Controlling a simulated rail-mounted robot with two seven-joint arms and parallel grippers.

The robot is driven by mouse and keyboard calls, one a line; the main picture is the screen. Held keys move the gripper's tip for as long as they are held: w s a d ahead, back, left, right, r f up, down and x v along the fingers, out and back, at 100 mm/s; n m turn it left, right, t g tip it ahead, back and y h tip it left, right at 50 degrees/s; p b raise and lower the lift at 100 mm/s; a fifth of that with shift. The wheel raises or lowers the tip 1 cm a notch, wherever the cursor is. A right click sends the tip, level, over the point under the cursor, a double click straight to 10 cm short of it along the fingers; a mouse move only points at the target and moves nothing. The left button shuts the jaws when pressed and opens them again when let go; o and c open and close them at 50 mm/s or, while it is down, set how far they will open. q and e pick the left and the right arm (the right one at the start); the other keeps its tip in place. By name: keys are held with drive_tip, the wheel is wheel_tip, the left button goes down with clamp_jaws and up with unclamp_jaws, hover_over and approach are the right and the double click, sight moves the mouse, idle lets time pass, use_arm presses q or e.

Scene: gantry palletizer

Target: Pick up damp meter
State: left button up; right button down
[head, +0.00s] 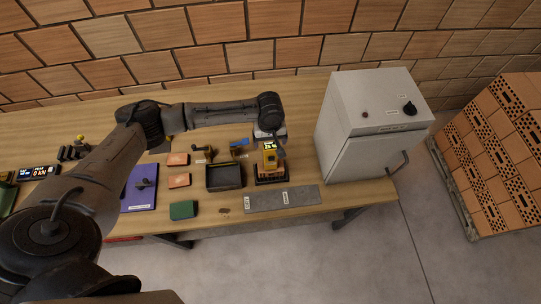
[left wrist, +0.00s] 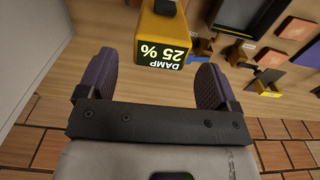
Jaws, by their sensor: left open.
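The damp meter (head: 269,157) is a yellow device with a lit display, standing on the table at a black stand, left of the white cabinet. In the left wrist view the yellow meter (left wrist: 163,35) shows its display reading "DAMP 25 %", upside down. My left gripper (left wrist: 153,78) is open, with its two purple-padded fingers on either side of the display end of the meter and a gap visible. In the head view my left gripper (head: 270,137) is just behind the meter, partly hidden by the arm. My right gripper does not show.
A white cabinet (head: 365,155) with a handle stands close on the right. A black tray (head: 225,184) is left of the meter, and a grey strip (head: 282,198) lies in front. Orange blocks, a green block (head: 184,210) and a purple board (head: 139,187) lie farther left.

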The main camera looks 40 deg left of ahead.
sight(271, 157)
use_arm(q)
drive_tip(key=shift+f+p, duration=0.5)
drive_tip(key=shift+f, duration=2.4)
drive_tip(key=c, duration=1)
drive_tip(key=shift+c, duration=0.8)
drive_tip(key=shift+r, duration=0.15)
